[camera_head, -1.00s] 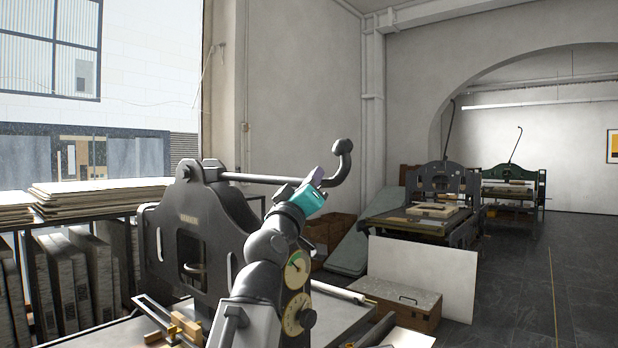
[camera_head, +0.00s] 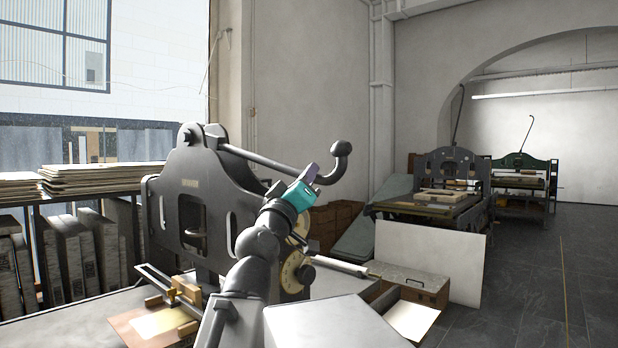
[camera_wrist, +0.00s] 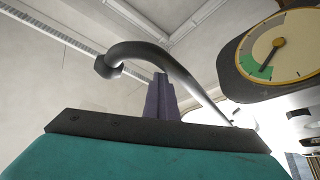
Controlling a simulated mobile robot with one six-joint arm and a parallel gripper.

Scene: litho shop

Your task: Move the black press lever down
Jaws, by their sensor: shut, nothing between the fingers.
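The black press lever (camera_head: 260,161) runs from its pivot on the dark press frame and slopes down to the right, then hooks up to a round knob (camera_head: 341,148). In the wrist view the curved lever (camera_wrist: 160,52) passes just beyond my fingers. My gripper (camera_head: 311,172), teal with purple-grey fingers, is at the lever near the start of its hook. Its fingers (camera_wrist: 160,92) are together with nothing between them. They overlap the lever in the head view; I cannot tell whether they touch it.
The dark press body (camera_head: 180,205) stands behind my arm, with a dial gauge (camera_wrist: 275,48) close by in the wrist view. A wooden frame piece (camera_head: 170,290) lies on the press bed. A white board (camera_head: 430,255) and a box (camera_head: 410,283) stand at right. Open floor lies further right.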

